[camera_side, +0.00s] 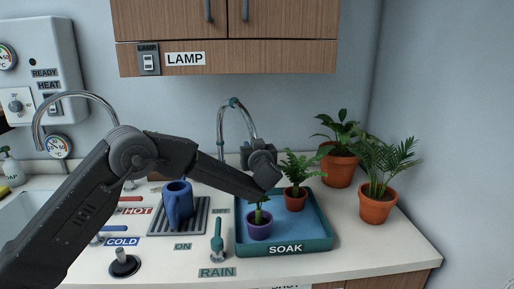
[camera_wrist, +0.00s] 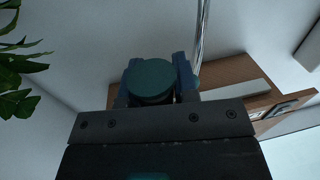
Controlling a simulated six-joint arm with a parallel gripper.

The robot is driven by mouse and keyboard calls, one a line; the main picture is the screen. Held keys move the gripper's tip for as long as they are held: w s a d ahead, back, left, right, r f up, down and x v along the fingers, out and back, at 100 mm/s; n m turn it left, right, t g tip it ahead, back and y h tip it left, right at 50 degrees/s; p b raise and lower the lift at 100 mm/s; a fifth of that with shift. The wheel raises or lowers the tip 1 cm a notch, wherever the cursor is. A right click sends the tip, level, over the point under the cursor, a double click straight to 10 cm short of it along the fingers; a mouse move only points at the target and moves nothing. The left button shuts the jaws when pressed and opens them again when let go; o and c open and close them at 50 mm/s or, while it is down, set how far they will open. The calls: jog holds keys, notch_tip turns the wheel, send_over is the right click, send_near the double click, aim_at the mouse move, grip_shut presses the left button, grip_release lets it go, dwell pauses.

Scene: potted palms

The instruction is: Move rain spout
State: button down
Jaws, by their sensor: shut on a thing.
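The rain spout (camera_side: 222,122) is an arched chrome tube with a teal collar at its top, standing behind the blue soak tray (camera_side: 326,226). Its front end comes down to my gripper (camera_side: 248,150), above the back of the tray. In the wrist view, my gripper (camera_wrist: 155,85) is shut on a round teal piece (camera_wrist: 150,78), apparently the spout's end. A chrome tube (camera_wrist: 201,35) rises behind it. My fingers and wrist hide the spout's tip in the side view.
A small plant in a purple pot (camera_side: 259,231) and a fern in a terracotta pot (camera_side: 296,203) stand in the tray. Two larger potted plants (camera_side: 339,170) (camera_side: 376,208) stand right of it.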

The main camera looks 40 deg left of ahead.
jog(key=s+a+m+t+h, duration=0.6)
jog(key=s+a+h, duration=0.2)
jog(key=s+a, duration=0.7)
jog(key=shift+s+a+m+h, duration=0.3)
jog(key=shift+s+a, duration=0.05)
jog(key=shift+a, duration=0.6)
jog(key=shift+r, duration=0.1)
jog(key=c, duration=0.9)
grip_release()
jog(key=v, duration=1.4)
